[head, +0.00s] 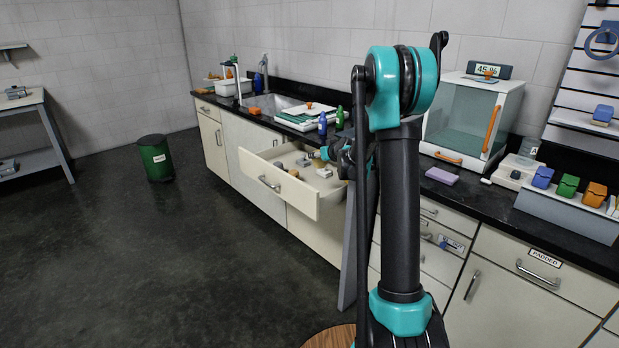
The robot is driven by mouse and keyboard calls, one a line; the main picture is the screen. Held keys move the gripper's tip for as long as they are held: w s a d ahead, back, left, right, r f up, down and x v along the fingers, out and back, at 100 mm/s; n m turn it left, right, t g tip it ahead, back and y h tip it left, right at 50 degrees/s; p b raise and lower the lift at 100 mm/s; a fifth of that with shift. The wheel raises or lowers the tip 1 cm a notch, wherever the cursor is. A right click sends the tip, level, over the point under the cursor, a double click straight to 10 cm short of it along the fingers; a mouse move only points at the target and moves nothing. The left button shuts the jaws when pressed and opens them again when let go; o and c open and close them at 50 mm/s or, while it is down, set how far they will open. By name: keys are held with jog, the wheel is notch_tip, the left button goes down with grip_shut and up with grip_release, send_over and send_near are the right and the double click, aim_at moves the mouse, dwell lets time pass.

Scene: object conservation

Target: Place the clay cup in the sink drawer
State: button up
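A cream drawer (288,205) below the counter near the sink (270,103) is pulled open. Several small grey and brown items lie in it, too small to name surely. My gripper (328,153) is over the right part of the open drawer, partly hidden behind my own arm. Its fingers are too small and dark to show whether they are open or shut, or whether they hold anything. I cannot make out the clay cup for certain; a small brownish item (293,173) in the drawer is too small to identify.
A green tray (300,119) and blue and green bottles (323,125) stand on the black counter behind the drawer. A glass-fronted cabinet (470,115) and coloured boxes (568,186) stand to the right. A green bin (155,158) stands left on otherwise clear floor.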

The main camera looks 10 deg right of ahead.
jog(key=w+a+r+n+g+y, duration=0.2)
jog(key=w+r+n+y, duration=0.15)
jog(key=r, duration=0.75)
jog(key=f, duration=2.7)
jog(key=shift+w+a+f, duration=0.15)
jog(key=shift+w+f, duration=0.1)
jog(key=shift+f, duration=0.05)
jog(key=o, duration=1.2)
jog(key=shift+v, duration=3.8)
